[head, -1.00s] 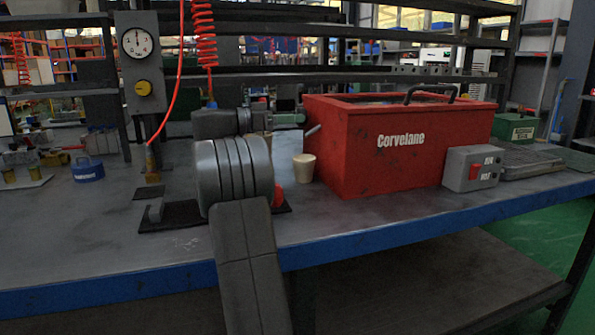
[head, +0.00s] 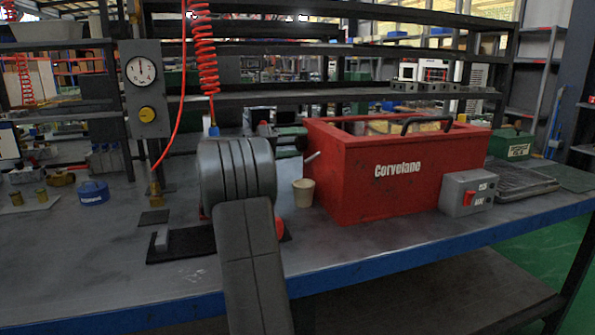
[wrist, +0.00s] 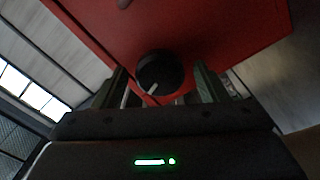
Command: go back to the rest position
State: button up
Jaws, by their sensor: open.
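My gripper (wrist: 160,88) is open in the wrist view, with one dark green finger on each side of a round black knob (wrist: 162,70) with a pale pointer line. The knob is on the red wall of the Corvelane box. Nothing is held between the fingers; how far the knob is from the fingertips I cannot tell. In the head view, the red box (head: 395,185) stands on the bench right of my arm. My gripper is there largely hidden behind my grey arm links, near the box's left end, where a short pale lever sticks out.
The grey bench (head: 90,255) has a blue front edge. A beige cup (head: 303,192) stands by the box. A grey switch box (head: 467,191) stands at its right. A gauge panel (head: 146,90) and a red coiled hose (head: 204,60) are at left.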

jog(key=n+p, duration=0.4)
jog(key=p, duration=0.1)
jog(key=n+p, duration=0.2)
jog(key=n, duration=0.1)
jog(key=shift+r+p, duration=0.25)
jog(key=shift+p, duration=0.1)
jog(key=n+p, duration=0.3)
jog(key=shift+f+n+p, duration=0.2)
jog(key=shift+n+p, duration=0.9)
jog(key=shift+p, duration=0.1)
